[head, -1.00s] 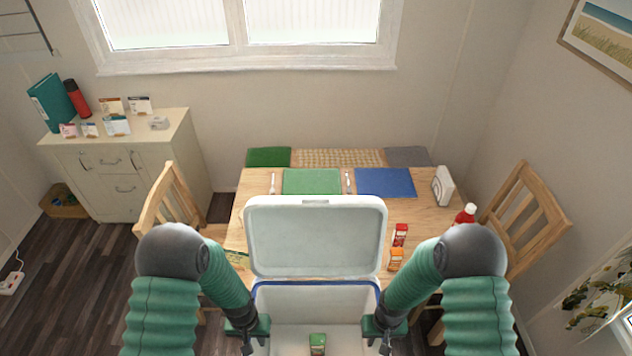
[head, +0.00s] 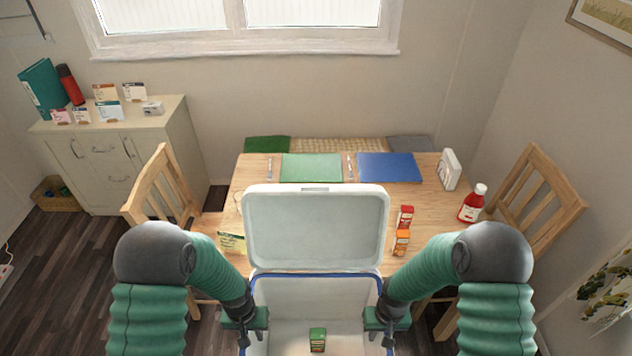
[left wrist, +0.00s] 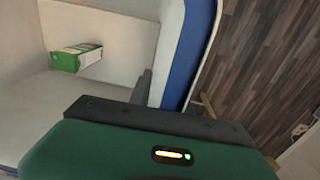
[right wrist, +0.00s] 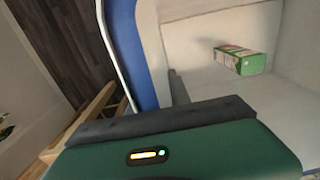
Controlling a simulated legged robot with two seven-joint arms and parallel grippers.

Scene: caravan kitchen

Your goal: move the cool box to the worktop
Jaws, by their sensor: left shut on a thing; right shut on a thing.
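The cool box (head: 312,290) is white with a blue rim and stands directly in front of me, its lid (head: 315,228) raised. A small green carton (head: 317,339) lies inside on its floor; it also shows in the left wrist view (left wrist: 76,57) and the right wrist view (right wrist: 240,60). My left gripper (head: 246,330) is shut on the box's left wall. My right gripper (head: 384,328) is shut on its right wall. The fingertips are partly hidden. The box's underside is out of view. No clear worktop is identifiable in these views.
A dining table (head: 215,222) stands just beyond the box, with a green mat (head: 311,168), a blue mat (head: 389,167), a ketchup bottle (head: 472,204) and small cartons. Chairs stand left (head: 160,190) and right (head: 535,195). A cabinet (head: 105,165) is at the back left. Dark floor is open at the left.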

